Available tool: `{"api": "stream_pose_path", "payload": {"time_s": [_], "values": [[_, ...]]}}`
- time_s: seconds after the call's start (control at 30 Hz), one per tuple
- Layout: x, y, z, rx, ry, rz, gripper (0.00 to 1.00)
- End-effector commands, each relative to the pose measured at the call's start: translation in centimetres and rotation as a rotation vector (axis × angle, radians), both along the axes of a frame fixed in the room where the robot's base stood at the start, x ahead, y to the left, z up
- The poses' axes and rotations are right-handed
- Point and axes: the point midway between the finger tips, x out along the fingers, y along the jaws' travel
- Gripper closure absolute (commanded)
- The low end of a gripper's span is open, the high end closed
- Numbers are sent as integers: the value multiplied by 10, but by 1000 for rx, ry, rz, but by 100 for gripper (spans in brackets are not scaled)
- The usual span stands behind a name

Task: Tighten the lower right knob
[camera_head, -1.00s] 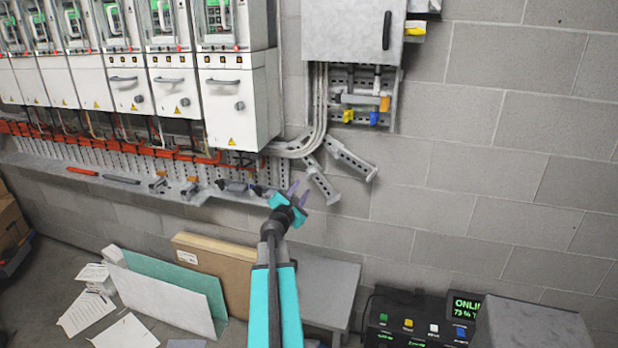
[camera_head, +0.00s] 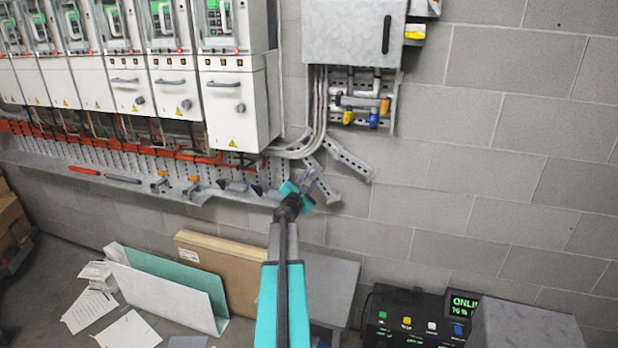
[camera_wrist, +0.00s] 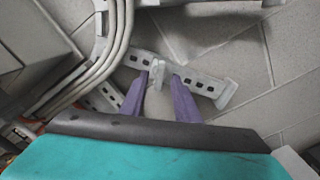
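Small dark round knobs sit on the white drive fronts in the head view. The one farthest right (camera_head: 240,107) is on the lower panel of the rightmost drive (camera_head: 236,95), right of its handle. My gripper (camera_head: 316,183) is below and to the right of that drive, apart from it, in front of the wall by the slotted metal brackets. Its two purple fingers (camera_wrist: 160,95) stand apart with nothing held between them in the wrist view. No knob can be made out in the wrist view. I cannot tell for certain which knob is meant.
A grey box (camera_head: 345,32) with yellow, blue and orange parts below hangs on the wall. Grey conduits (camera_wrist: 95,60) and a slotted bracket (camera_wrist: 205,84) are close to the fingers. A tool shelf (camera_head: 150,185) runs below the drives.

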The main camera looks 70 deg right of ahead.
Motion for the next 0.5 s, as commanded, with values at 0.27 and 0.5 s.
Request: {"api": "stream_pose_path", "payload": {"time_s": [0.27,0.5], "values": [[2,-19,1,0,0,0,71],[2,-22,0,0,0,0,71]]}}
